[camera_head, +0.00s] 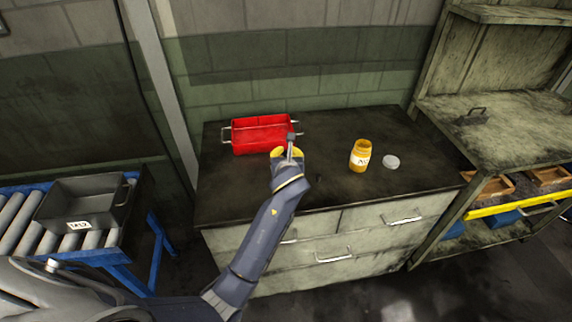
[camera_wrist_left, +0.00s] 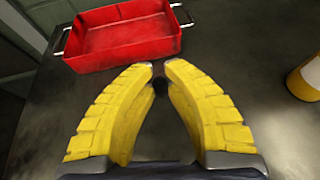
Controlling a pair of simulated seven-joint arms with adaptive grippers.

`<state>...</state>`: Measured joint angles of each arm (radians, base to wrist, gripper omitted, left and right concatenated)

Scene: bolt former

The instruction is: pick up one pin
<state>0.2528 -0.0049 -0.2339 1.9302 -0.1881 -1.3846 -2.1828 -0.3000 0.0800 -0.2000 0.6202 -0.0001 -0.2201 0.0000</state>
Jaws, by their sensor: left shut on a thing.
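My left gripper (camera_head: 289,153) is over the dark worktop, at the near right corner of the red bin. Its yellow fingers are shut on a small dark grey pin (camera_head: 291,138), which sticks up past the fingertips in the head view. In the left wrist view the two fingertips (camera_wrist_left: 157,68) come close together, and a dark end of the pin (camera_wrist_left: 160,85) shows between them. The rest of the pin is hidden by the fingers. My right gripper is not in view.
The red bin (camera_head: 262,121) with metal handles looks empty inside. A grey bin (camera_head: 84,188) sits on rollers at left. The worktop's right part (camera_head: 425,170) is clear.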

